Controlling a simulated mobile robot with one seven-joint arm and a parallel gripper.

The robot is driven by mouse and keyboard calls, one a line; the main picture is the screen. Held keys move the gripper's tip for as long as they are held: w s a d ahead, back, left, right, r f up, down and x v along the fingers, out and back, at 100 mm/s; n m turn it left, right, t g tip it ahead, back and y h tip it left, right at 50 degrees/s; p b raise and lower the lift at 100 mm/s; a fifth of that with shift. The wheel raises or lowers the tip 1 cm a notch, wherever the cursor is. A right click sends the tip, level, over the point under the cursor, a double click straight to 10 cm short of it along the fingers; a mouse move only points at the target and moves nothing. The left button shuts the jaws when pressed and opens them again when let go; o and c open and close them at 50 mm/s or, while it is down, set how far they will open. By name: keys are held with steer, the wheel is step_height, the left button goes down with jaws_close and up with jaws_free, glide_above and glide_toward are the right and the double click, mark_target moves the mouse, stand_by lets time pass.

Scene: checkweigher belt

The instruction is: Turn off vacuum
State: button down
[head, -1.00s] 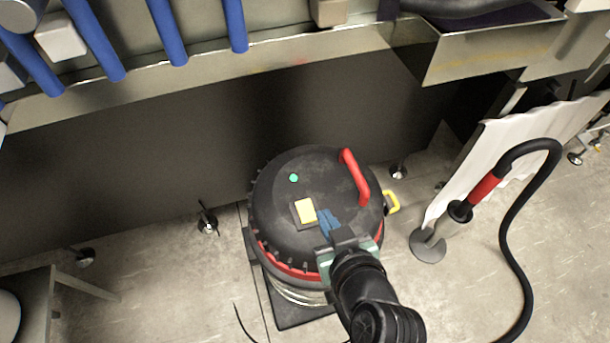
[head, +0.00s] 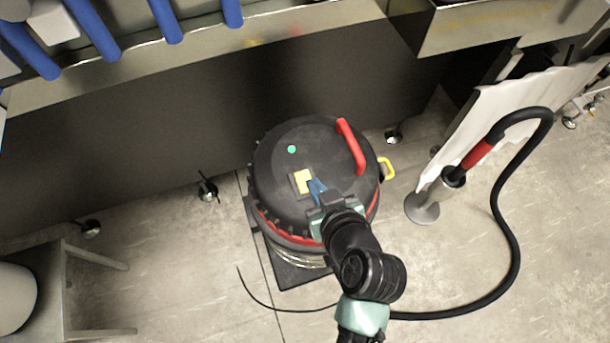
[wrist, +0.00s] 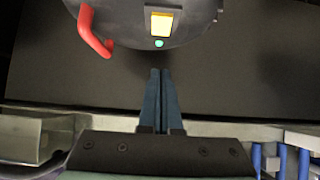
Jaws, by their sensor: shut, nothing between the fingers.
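The vacuum (head: 290,200) is a round black drum with a red handle (head: 350,146), a red band and a yellow latch on its right side. Its lid carries a yellow rocker switch (head: 303,181) and a small green light (head: 292,149). In the wrist view the switch (wrist: 161,23) and green light (wrist: 159,43) show near the top. My gripper (head: 316,188) is shut and empty, its blue fingertips just right of the switch in the head view. I cannot tell whether they touch it. The shut fingers also show in the wrist view (wrist: 160,95), pointing toward the lid's edge.
A black hose with a red grip (head: 477,154) rises at the right beside a white panel (head: 500,115). A steel machine with blue rollers (head: 165,20) runs along the back. A grey stool (head: 60,290) stands lower left. A cable lies on the floor.

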glide_above(302, 177)
steer(key=s, duration=0.2)
steer(key=f, duration=0.4)
steer(key=shift+s+d+f+b, duration=0.15)
steer(key=shift+d+f+b, duration=0.05)
steer(key=shift+d+b, duration=0.15)
step_height(302, 177, down, 3)
steer(key=shift+r, duration=0.15)
steer(key=shift+w+f, duration=0.25)
steer(key=shift+f, duration=0.4)
steer(key=shift+f+b, duration=0.1)
steer(key=shift+b, duration=0.2)
steer(key=shift+w+a+f, duration=0.1)
steer(key=shift+f, duration=0.1)
steer(key=shift+w, duration=0.1)
steer(key=shift+w+a+r, duration=0.2)
steer(key=shift+w+a, duration=0.05)
steer(key=shift+w, duration=0.4)
